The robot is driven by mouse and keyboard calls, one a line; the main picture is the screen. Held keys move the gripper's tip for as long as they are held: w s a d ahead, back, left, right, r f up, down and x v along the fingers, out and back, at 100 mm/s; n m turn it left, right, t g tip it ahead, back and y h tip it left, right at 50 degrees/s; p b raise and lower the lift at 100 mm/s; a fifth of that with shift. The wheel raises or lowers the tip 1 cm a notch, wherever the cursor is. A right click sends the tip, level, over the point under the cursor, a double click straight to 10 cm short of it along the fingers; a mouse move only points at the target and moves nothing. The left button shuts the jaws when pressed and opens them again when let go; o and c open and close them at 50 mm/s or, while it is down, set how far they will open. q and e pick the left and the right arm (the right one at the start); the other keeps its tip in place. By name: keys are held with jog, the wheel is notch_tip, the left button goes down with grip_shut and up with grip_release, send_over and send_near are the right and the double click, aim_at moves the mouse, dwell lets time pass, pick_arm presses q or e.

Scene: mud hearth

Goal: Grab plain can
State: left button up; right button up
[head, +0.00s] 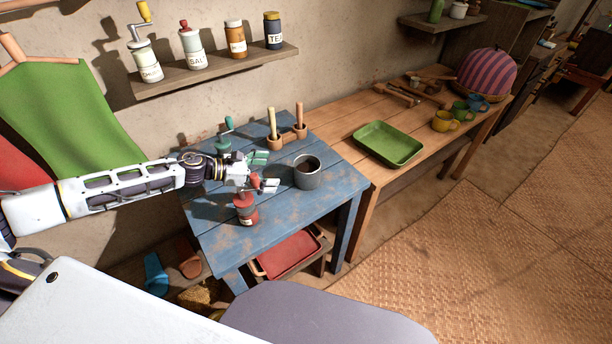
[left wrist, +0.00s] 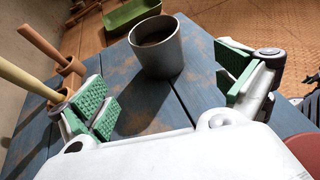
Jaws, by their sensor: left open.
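The plain can (head: 308,172) is a grey open-topped can with dark contents. It stands upright on the blue table (head: 262,232), near its right edge. My left gripper (head: 266,171) is open, with green-padded fingers, just left of the can and apart from it. In the left wrist view the can (left wrist: 157,48) stands ahead, between and beyond the open fingertips (left wrist: 168,98). Nothing is between the fingers. My right gripper is not in view.
A red grinder (head: 246,211) stands close below the left gripper. A green-handled grinder (head: 225,137) and two mortars with pestles (head: 275,142) stand behind. A wooden table (head: 350,115) with a green tray (head: 388,143) adjoins on the right.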

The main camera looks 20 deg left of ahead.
pick_arm(q)
jog(key=shift+w, duration=0.2)
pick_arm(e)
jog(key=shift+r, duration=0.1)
pick_arm(q)
jog(key=shift+d+f, duration=0.1)
jog(key=shift+d, duration=0.05)
jog(key=shift+p+x, duration=0.6)
jog(key=shift+x, duration=1.3)
jog(key=shift+p+x, duration=0.3)
jog(key=shift+x, duration=1.1)
jog(key=shift+w+d+f, duration=0.2)
jog(key=shift+w+d, duration=0.1)
jog(key=shift+w+d+f, duration=0.15)
jog(key=shift+d, duration=0.05)
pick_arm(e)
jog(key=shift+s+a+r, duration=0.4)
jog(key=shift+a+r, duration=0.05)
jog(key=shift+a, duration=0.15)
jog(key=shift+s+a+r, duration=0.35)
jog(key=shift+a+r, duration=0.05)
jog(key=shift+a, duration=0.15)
